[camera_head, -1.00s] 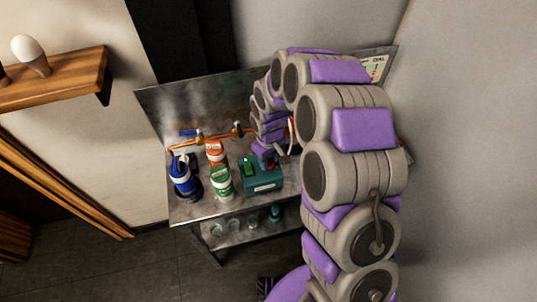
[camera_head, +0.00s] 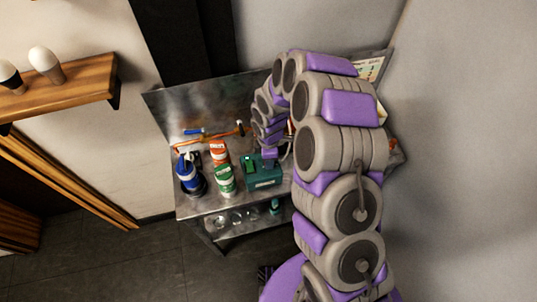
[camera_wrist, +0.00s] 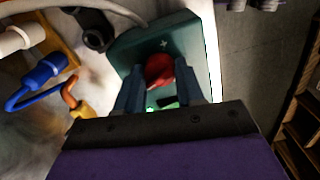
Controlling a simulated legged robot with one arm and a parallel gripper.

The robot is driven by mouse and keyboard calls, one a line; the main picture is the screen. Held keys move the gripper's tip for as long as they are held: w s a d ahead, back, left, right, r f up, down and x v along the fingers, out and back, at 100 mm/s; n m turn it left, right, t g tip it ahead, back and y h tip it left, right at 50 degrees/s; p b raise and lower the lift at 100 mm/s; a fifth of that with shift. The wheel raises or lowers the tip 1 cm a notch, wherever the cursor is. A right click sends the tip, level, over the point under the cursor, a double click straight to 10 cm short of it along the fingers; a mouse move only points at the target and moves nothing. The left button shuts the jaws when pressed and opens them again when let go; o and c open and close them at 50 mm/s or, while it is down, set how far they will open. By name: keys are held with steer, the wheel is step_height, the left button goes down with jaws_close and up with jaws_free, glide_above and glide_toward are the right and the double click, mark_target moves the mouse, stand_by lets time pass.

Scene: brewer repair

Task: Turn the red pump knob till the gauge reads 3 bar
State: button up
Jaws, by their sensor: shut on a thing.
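The red pump knob (camera_wrist: 159,70) sits on the teal pump box (camera_wrist: 190,38) in the wrist view. My gripper (camera_wrist: 160,88) is shut on the knob, with a dark finger on each side of it. In the head view the teal box (camera_head: 262,182) stands on the metal bench, with my gripper (camera_head: 270,154) at its top. My arm and gripper hide the knob there. I cannot make out a gauge reading in either view.
On the metal bench (camera_head: 205,208), a blue container (camera_head: 188,178), an orange-red can (camera_head: 217,150) and a green can (camera_head: 226,181) stand left of the box. Blue and orange pipe fittings lie behind. Glass jars stand on the lower shelf. A wooden wall shelf (camera_head: 70,85) is at left.

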steer(key=n+p, duration=0.1)
steer(key=n, duration=0.2)
steer(key=shift+w+r+n+p, duration=0.1)
steer(key=shift+r+n+p, duration=0.05)
steer(key=shift+n+p, duration=0.2)
steer(key=shift+w+n+p, duration=0.1)
steer(key=shift+n+p, duration=0.6)
steer(key=shift+n, duration=1.15)
steer(key=o, duration=1)
steer(key=shift+o, duration=0.2)
step_height(320, 180, up, 17)
steer(key=shift+a, duration=0.1)
